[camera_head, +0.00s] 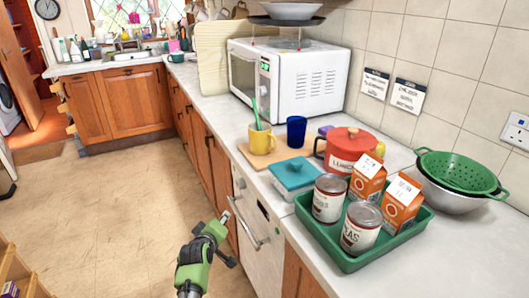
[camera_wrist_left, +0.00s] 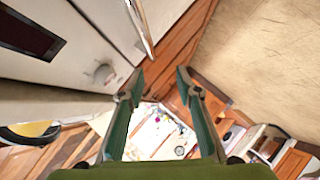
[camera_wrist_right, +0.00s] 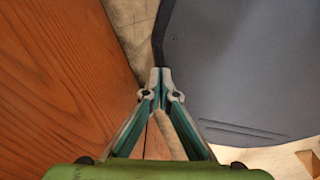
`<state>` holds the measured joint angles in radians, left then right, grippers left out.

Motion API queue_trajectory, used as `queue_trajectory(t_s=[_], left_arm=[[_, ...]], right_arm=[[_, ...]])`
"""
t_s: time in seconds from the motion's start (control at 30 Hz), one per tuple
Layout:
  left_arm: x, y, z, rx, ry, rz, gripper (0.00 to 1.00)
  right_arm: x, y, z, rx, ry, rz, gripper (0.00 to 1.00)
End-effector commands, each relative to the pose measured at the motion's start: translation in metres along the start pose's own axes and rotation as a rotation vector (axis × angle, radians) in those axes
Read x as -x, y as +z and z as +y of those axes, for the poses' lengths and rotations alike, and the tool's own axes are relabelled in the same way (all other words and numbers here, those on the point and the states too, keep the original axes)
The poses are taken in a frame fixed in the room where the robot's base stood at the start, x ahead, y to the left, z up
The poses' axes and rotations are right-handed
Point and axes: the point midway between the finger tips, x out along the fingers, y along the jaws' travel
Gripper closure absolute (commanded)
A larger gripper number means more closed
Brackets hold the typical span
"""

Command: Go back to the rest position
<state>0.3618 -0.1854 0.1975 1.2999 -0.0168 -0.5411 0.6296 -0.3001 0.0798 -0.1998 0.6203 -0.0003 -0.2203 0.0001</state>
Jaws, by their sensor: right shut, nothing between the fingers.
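My left gripper (camera_head: 224,237) is low in front of the counter's cabinets, beside the white appliance front with a bar handle (camera_head: 250,232). In the left wrist view its two fingers (camera_wrist_left: 160,78) stand apart with nothing between them. A knob (camera_wrist_left: 103,73) shows on the white front there. My right gripper (camera_wrist_right: 160,75) shows only in its own wrist view. Its fingertips meet and hold nothing. It is between a wooden panel (camera_wrist_right: 60,80) at left and a dark grey surface (camera_wrist_right: 245,70) at right. The right arm is hidden from the head view.
The counter holds a green tray (camera_head: 347,262) with cans and cartons, a red pot (camera_head: 350,143), a teal box (camera_head: 293,175), a yellow mug (camera_head: 260,140), a blue cup (camera_head: 297,130), a green colander (camera_head: 457,172) and a microwave (camera_head: 300,82). Floor (camera_head: 110,210) at left is clear.

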Motion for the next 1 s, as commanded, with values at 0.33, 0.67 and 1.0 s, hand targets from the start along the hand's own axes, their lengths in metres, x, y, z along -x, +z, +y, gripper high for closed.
queue_trajectory(t_s=[0.33, 0.67, 1.0], left_arm=[[-0.015, 0.067, 0.036, 0.071, 0.036, -0.083, 0.68], [-0.045, 0.067, 0.037, 0.075, 0.034, -0.081, 0.68], [-0.066, 0.070, 0.034, 0.072, 0.029, -0.083, 0.68]], right_arm=[[0.000, 0.000, 0.000, 0.000, 0.000, 0.000, 1.00], [0.000, 0.000, 0.000, 0.000, 0.000, 0.000, 1.00], [0.000, 0.000, -0.001, 0.000, -0.001, 0.000, 1.00]])
